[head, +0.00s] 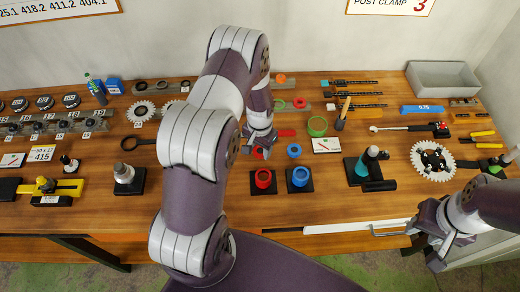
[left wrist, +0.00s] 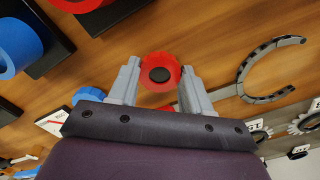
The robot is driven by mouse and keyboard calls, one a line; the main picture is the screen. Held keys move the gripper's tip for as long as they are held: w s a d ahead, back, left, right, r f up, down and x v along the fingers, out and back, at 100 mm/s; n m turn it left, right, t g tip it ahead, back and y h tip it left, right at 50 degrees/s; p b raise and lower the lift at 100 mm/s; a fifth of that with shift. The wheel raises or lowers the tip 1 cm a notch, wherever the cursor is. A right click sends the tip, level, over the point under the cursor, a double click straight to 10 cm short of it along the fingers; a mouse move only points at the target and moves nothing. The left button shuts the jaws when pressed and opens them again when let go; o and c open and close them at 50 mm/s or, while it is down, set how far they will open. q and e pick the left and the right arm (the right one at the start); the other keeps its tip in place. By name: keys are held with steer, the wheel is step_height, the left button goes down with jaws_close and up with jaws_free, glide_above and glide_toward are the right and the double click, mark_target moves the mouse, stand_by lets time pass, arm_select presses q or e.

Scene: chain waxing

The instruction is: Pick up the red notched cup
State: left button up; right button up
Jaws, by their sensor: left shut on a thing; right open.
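A small red cup (left wrist: 143,68) with a dark round centre sits between the fingertips of my left gripper (left wrist: 160,80) in the left wrist view; I take it to be the red notched cup. The fingers are shut on its sides. My right gripper (head: 435,245) is open and empty at the bench's front right.
A larger red ring (head: 263,178) and a blue ring (head: 300,175) stand on black bases just in front. Bare wood (head: 330,205) is free at front.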

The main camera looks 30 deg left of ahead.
arm_select(q)
steer(key=r, duration=0.1)
steer(key=r+b, duration=0.2)
steer(key=r, duration=0.1)
steer(key=shift+w+d+r, duration=0.1)
steer(key=shift+w+d, duration=0.25)
steer(key=w+d+r, duration=0.7)
steer(key=r, duration=0.3)
steer(key=s+a+p, duration=0.2)
steer(key=s+p, duration=0.7)
steer(key=s, duration=0.3)
steer(key=s+f+b, duration=0.1)
steer(key=f, duration=0.1)
steer(key=s+f, duration=0.2)
steer(key=s+f+b, duration=0.1)
steer(key=f, duration=0.1)
steer(key=shift+s+f+b, duration=0.25)
steer(key=shift+b, duration=0.1)
steer(key=shift+w+f+b, duration=0.1)
steer(key=shift+f+b, duration=0.45)
steer(key=shift+f, duration=0.1)
